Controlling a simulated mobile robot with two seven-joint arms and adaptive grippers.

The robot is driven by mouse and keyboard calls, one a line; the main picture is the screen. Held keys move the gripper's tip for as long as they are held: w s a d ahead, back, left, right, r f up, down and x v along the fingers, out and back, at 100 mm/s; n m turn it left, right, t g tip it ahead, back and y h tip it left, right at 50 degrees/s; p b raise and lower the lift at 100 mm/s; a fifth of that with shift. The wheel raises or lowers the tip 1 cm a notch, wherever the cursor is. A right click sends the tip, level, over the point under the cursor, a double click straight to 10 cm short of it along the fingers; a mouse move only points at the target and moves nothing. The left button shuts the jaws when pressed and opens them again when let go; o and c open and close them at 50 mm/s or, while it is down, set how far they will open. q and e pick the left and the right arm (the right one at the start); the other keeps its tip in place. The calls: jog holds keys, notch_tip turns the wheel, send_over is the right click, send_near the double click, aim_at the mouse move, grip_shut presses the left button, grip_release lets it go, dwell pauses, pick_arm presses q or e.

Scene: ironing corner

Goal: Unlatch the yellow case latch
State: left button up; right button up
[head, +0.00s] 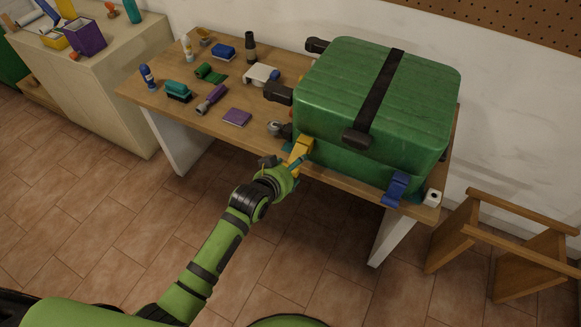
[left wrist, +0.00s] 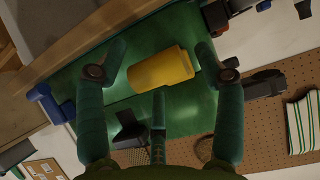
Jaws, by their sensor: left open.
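The large green case (head: 375,105) sits closed on the right part of the wooden table. Its yellow latch (head: 300,148) is on the front face near the left corner. The yellow latch also shows in the left wrist view (left wrist: 160,69), in front of the green case wall (left wrist: 185,115). My left gripper (head: 291,167) is at the yellow latch. Its teal fingers (left wrist: 160,52) are open, one on each side of the latch, with visible gaps. Whether any finger touches it I cannot tell. The gripper partly hides the latch's lower end in the head view. My right gripper is not seen.
A blue latch (head: 397,187) is on the case's front right. A black strap (head: 380,85) crosses the lid. Small tools, brushes and a purple pad (head: 237,117) lie on the table's left part. A wooden rack (head: 500,240) stands at right. Floor in front is clear.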

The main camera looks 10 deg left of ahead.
pick_arm(q)
jog(key=shift+s+a, duration=0.15)
jog(key=v, duration=1.1)
jog(key=shift+s+r, duration=0.3)
jog(key=shift+r, duration=0.05)
jog(key=shift+f, duration=0.1)
jog(key=s+a+f+g+y, duration=0.1)
jog(key=s+a+f+g, duration=0.15)
jog(key=f, duration=0.65)
jog(key=s+a+f+g+y, duration=0.1)
jog(key=s+f, duration=0.2)
jog(key=f, duration=0.5)
jog(key=s+a+f+g, duration=0.1)
jog(key=s+a+f, duration=0.15)
jog(key=f, duration=0.65)
jog(key=s+a+f+g, duration=0.1)
jog(key=s+f+g, duration=0.1)
jog(key=s+f, duration=0.3)
jog(key=s+a+f+g+y, duration=0.1)
jog(key=s+f, duration=0.5)
jog(key=s, duration=0.8)
jog(key=s+a+f+n+g, duration=0.1)
jog(key=s+a+f+g, duration=0.1)
jog(key=s+f, duration=0.3)
jog(key=s+a, duration=0.1)
jog(key=s, duration=0.3)
jog(key=shift+s+a+f+g+y, duration=0.2)
jog(key=shift+s+f+g+y, duration=0.15)
jog(key=shift+s+f+y, duration=0.05)
